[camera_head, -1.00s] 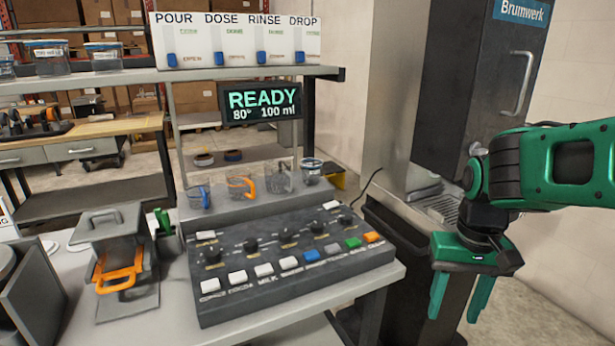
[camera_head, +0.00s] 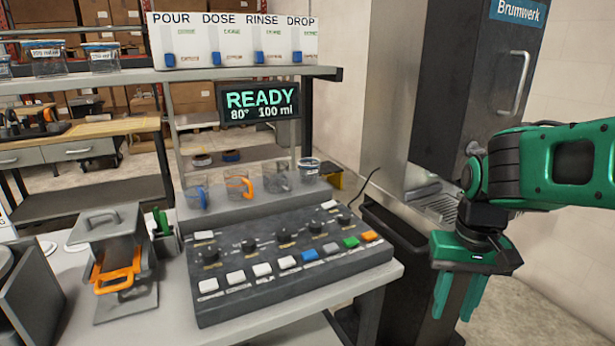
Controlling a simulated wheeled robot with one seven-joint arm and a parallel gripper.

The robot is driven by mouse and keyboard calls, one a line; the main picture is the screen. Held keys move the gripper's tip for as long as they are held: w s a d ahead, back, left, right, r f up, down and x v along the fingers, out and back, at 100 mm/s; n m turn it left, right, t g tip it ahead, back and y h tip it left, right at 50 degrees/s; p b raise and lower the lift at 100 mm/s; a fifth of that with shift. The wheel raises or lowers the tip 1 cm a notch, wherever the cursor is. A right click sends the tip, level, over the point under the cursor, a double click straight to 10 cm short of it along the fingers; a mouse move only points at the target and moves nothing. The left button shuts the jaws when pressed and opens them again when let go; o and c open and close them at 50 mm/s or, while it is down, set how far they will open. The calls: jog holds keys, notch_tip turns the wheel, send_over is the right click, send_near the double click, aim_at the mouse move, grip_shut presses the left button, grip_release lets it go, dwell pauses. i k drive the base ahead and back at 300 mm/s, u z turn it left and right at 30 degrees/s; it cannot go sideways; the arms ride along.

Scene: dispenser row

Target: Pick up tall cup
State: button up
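A row of small clear cups stands on the ledge behind the button panel. One is a cup with a blue handle (camera_head: 196,193), then a cup with an orange handle (camera_head: 239,188), a grey-tinted clear cup (camera_head: 278,180), and a dark-rimmed container (camera_head: 308,171). I cannot tell which of them is the tall cup. My green gripper (camera_head: 457,303) hangs at the right, beyond the panel's right edge and well away from the cups. Its fingers point down with a narrow gap between them, and nothing shows between them.
The button panel (camera_head: 290,262) fills the middle of the table. A grey press with an orange handle (camera_head: 117,270) stands at left. A READY display (camera_head: 260,101) hangs below the shelf, which bears lidded jars (camera_head: 47,59). A dark bin and Brumwerk machine (camera_head: 470,90) are at right.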

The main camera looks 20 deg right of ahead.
aim_at(309, 168)
jog(key=z, duration=2.7)
jog(key=k, duration=0.75)
jog(key=u, duration=1.7)
jog(key=i, duration=1)
jog(key=u, duration=0.05)
